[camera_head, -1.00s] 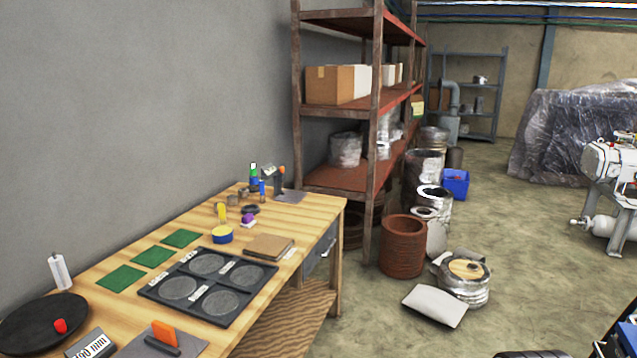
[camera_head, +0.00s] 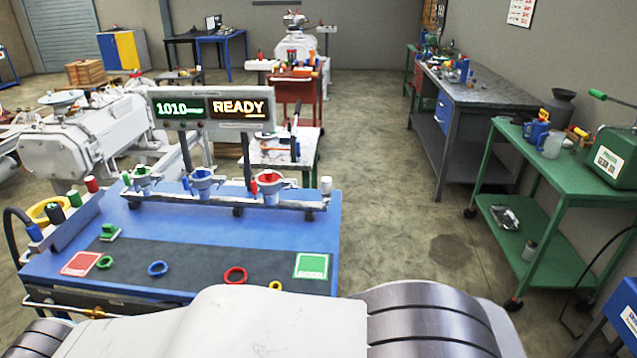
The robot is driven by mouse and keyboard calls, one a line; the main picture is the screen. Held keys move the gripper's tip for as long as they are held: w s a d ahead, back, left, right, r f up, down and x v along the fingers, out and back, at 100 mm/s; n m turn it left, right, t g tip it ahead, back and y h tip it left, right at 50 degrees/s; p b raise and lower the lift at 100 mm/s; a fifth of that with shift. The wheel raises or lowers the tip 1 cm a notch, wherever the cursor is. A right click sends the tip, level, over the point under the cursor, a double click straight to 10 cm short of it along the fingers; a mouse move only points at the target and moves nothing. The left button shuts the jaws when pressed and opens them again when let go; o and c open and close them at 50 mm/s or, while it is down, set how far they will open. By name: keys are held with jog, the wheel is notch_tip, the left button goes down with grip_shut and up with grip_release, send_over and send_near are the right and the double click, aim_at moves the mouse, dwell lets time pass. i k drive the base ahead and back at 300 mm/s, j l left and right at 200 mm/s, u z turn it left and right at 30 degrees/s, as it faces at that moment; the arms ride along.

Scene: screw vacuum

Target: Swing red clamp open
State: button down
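The red clamp (camera_head: 268,182) sits at the right of a row of three clamped fittings on a rail along the back of a blue bench (camera_head: 190,225). It has a silver body with a red part in the middle. The picture is too small to tell whether it is closed. The blue clamp (camera_head: 203,180) is left of it, and the green clamp (camera_head: 142,177) is farther left. My gripper is not in view. White and grey ribbed parts of my own body fill the bottom of the picture.
A display (camera_head: 212,107) reading "1010" and "READY" stands above the clamps. A red ring (camera_head: 235,275), a blue ring (camera_head: 157,268) and a green ring (camera_head: 104,263) lie on the bench's dark mat. A green cart (camera_head: 560,180) stands at the right, with open floor (camera_head: 400,235) between.

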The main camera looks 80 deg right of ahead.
aim_at(273, 186)
jog(key=k+z, duration=0.1)
jog(key=z, duration=2.35)
